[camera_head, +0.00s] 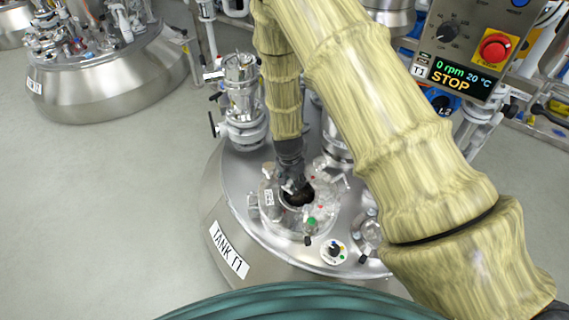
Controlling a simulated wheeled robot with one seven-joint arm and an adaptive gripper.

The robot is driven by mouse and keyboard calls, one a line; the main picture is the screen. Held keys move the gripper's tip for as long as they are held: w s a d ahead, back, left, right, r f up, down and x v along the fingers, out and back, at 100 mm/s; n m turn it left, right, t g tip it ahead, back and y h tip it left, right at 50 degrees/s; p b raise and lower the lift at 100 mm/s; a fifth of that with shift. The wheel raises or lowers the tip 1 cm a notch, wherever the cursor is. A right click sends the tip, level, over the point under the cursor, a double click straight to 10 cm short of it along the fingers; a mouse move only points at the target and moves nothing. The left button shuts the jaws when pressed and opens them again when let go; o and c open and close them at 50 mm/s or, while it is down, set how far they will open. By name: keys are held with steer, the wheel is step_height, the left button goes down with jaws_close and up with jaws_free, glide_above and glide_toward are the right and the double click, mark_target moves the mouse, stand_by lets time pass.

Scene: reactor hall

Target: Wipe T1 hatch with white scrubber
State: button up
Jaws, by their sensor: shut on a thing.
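Tank T1 (222,222) is a round steel vessel in the middle, labelled "TANK T1". Its hatch (270,218) is a pale round fitting on the tank top, with a dark round middle. My gripper (293,186) points down at the hatch, right over its dark middle. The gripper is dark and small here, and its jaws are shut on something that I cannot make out. I cannot pick out the white scrubber; the fingers and arm may hide it. I cannot tell whether the gripper touches the hatch.
A steel valve fitting (241,100) stands up at the tank's left rear. A small dial (333,251) sits near the front rim. A control panel (466,48) with a red button reads 0 rpm, 20 °C, STOP. Another tank (110,85) is at upper left. The left floor is clear.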

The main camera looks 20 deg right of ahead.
steer(key=shift+w+r+p, duration=0.15)
steer(key=shift+r+p, duration=0.15)
steer(key=shift+p, duration=0.1)
step_height(320, 180, up, 3)
steer(key=shift+a+r+p, duration=0.1)
steer(key=shift+r+p, duration=0.1)
steer(key=shift+p, duration=0.65)
steer(key=shift+a+r+p, duration=0.1)
steer(key=shift+r+p, duration=0.15)
steer(key=shift+p, duration=0.05)
steer(key=shift+r+p, duration=1.25)
steer(key=shift+r, duration=0.5)
